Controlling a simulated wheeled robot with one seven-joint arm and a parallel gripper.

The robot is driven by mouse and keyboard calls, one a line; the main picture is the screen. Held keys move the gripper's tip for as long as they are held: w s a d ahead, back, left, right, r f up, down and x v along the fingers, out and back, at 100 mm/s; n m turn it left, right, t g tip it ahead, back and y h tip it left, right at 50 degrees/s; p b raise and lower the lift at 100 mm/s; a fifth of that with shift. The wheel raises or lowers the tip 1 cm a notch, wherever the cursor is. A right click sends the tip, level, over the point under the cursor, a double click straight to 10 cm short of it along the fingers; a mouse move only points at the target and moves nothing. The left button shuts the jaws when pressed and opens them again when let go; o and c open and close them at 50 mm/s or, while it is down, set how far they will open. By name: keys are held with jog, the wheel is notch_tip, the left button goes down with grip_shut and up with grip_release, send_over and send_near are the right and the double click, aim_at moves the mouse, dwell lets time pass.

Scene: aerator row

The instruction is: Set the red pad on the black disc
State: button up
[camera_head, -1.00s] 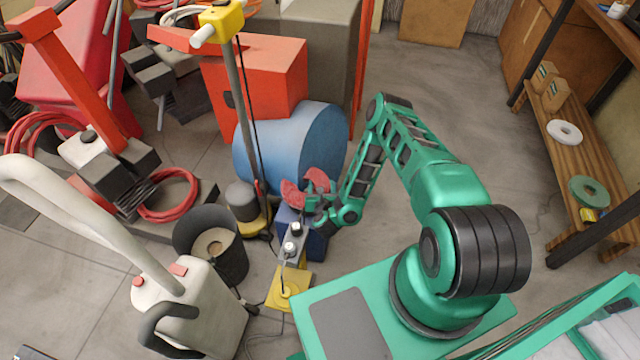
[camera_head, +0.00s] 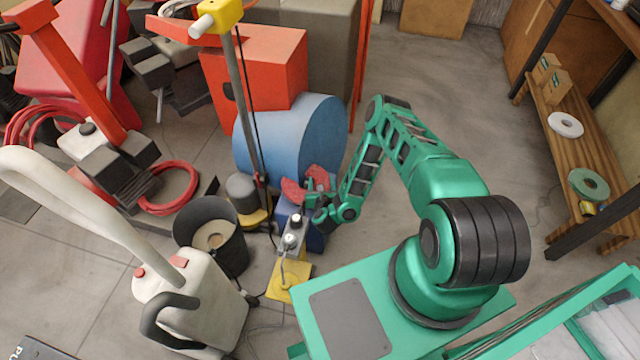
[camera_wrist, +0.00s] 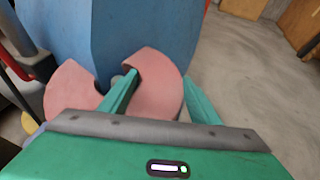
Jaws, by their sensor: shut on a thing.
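The red pad (camera_wrist: 160,84) is a pinkish-red curved piece with two lobes and a gap between them in the wrist view. My gripper (camera_wrist: 160,98) is shut on its right lobe, one finger on each side of it. The near part of the pad is hidden behind my gripper. In the head view, the pad (camera_head: 291,191) shows small and partly covered at my gripper (camera_head: 318,200), in front of the blue drum. I cannot make out a black disc for certain in either view.
The blue drum (camera_head: 292,140) stands just beyond my gripper. A pole machine with a yellow head (camera_head: 217,14) and a dark bin (camera_head: 226,258) stand to the left. A white machine (camera_head: 195,300) is nearer. Open floor (camera_head: 440,100) lies to the right.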

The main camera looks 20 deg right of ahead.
jog(key=shift+s, duration=0.35)
jog(key=shift+f, duration=0.25)
dwell(1.1)
jog(key=o, duration=0.8)
jog(key=shift+c, duration=0.2)
